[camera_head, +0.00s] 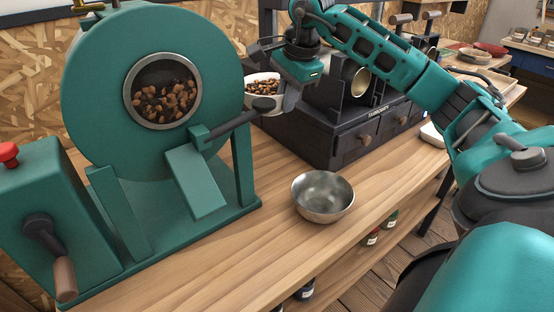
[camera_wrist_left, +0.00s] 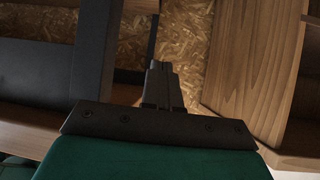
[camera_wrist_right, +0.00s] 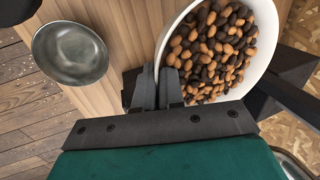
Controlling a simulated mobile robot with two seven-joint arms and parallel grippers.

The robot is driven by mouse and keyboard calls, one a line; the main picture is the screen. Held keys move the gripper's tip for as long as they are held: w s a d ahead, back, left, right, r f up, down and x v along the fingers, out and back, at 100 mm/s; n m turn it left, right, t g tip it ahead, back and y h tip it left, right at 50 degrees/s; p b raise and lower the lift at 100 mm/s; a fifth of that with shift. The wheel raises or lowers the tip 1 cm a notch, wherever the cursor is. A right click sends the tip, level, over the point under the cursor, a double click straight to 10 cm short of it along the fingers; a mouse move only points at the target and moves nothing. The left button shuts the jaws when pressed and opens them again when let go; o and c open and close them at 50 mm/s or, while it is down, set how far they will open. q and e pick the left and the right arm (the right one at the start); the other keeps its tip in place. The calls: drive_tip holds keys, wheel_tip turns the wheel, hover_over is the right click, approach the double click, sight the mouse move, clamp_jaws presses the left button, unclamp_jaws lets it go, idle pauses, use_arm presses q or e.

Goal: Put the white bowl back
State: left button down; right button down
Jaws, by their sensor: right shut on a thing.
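The white bowl (camera_head: 262,79), filled with brown and dark beans, is behind the roaster's dark handle and left of the black drawer machine. My right gripper (camera_head: 290,101) is shut on its right rim. In the right wrist view the fingers (camera_wrist_right: 170,90) pinch the rim of the white bowl (camera_wrist_right: 172,38), and the beans lie inside. The bowl's underside is hidden, so I cannot tell whether it touches the counter. My left gripper (camera_wrist_left: 162,85) shows only in the left wrist view, with its fingers together and nothing between them.
The green roaster (camera_head: 95,85) stands at the left with its chute and handle sticking out. A metal bowl (camera_head: 322,196) sits on the wooden counter (camera_head: 240,255). The black drawer machine (camera_head: 340,135) stands behind it. The counter around the metal bowl is clear.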

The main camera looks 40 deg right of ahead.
wheel_tip(320, 180, down, 18)
drive_tip(key=shift+r+b, duration=0.25)
drive_tip(key=shift+b, duration=0.95)
drive_tip(key=shift+f, duration=0.2)
drive_tip(key=c, duration=1.2)
unclamp_jaws()
drive_tip(key=shift+c, duration=0.2)
drive_tip(key=v, duration=0.8)
drive_tip(key=shift+p, duration=0.4)
drive_tip(key=shift+a, duration=0.1)
